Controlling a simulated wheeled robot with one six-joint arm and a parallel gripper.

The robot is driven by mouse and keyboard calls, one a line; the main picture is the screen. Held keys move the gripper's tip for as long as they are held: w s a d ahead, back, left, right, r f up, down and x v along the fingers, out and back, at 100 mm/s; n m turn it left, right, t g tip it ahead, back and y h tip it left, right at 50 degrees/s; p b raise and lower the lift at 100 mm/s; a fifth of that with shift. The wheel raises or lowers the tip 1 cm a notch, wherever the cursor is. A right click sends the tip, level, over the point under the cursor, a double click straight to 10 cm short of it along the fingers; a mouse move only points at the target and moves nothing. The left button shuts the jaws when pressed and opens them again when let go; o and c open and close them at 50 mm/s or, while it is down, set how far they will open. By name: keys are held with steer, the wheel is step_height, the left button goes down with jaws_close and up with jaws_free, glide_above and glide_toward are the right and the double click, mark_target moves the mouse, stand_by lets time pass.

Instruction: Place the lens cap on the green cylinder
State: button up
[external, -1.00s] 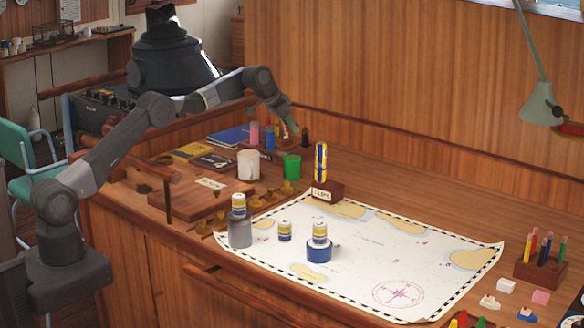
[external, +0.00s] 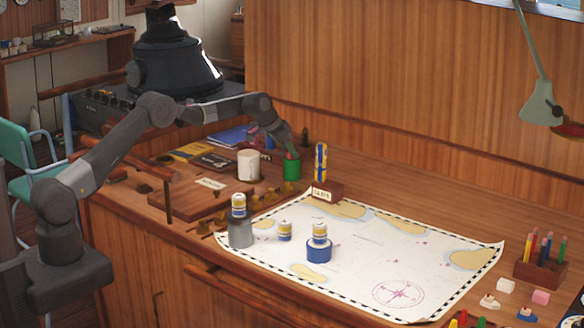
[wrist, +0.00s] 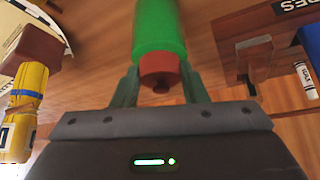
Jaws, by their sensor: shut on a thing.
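The green cylinder (external: 292,169) stands on the wooden desk behind the chart. In the wrist view the green cylinder (wrist: 158,25) fills the top middle. My gripper (external: 289,151) is right at the cylinder's top in the external view. In the wrist view my gripper (wrist: 160,70) is shut on a small red piece with a knob, which I take for the lens cap (wrist: 160,66). The cap lies against the near end of the cylinder in that view. I cannot tell whether it touches or sits fully on it.
A white mug (external: 248,165) stands just left of the cylinder. A yellow and blue upright piece (external: 321,162) on a brown block stands to the right. Books (external: 214,160) lie behind left. The chart (external: 420,260) in front holds several small jars.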

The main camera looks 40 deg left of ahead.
steer(key=o, duration=0.9)
steer(key=shift+f, duration=0.1)
steer(key=shift+r, duration=0.2)
steer(key=b+v, duration=0.2)
steer(key=v, duration=1)
steer(key=shift+b, duration=0.4)
steer(key=shift+f, duration=0.1)
steer(key=p+x, duration=0.3)
steer(key=x, duration=0.9)
